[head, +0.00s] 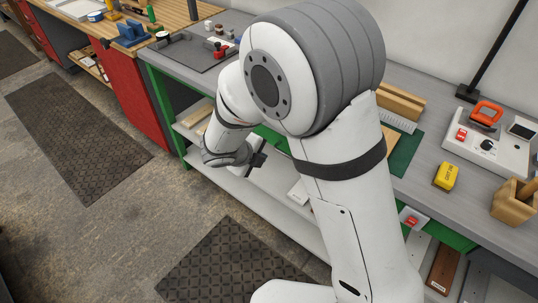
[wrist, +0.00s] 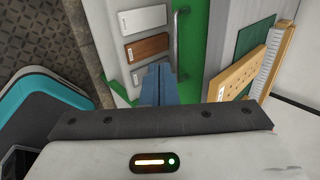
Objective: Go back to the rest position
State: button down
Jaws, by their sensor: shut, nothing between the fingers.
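My gripper shows in the wrist view (wrist: 158,84) with its two dark blue fingers together and nothing held between them. In the head view my gripper (head: 258,160) is small and partly hidden by my arm, low in front of the green-framed workbench (head: 155,100). My arm bends down across the middle of the head view and hides part of the bench. In the wrist view a wooden board with small holes (wrist: 240,76) lies to the right of my fingers, clear of them, close to a green mat (wrist: 257,36).
Labelled plates, including a brown one (wrist: 147,47), sit by a metal handle (wrist: 180,36) just beyond my fingers. The bench top holds a yellow box (head: 446,176), a wooden holder (head: 514,202) and a white device (head: 490,148). The floor with rubber mats (head: 75,130) is open at left.

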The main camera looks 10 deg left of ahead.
jog(key=shift+v, duration=0.9)
jog(key=s+d+r+m+g, duration=0.2)
jog(key=d+r+m, duration=0.3)
jog(key=d+m, duration=0.6)
jog(key=s+d+r+m+g, duration=0.2)
jog(key=d+r+m, duration=0.45)
jog(key=m, duration=0.65)
jog(key=s+d+r+m+y, duration=0.1)
jog(key=s+d+m, duration=0.3)
jog(key=m, duration=0.8)
jog(key=s+d+r+m+y, duration=0.2)
jog(key=s+d+m, duration=0.3)
jog(key=m, duration=0.7)
jog(key=s+y, duration=0.1)
jog(key=s, duration=0.1)
jog(key=shift+s+r, duration=0.25)
jog(key=shift+s, duration=0.15)
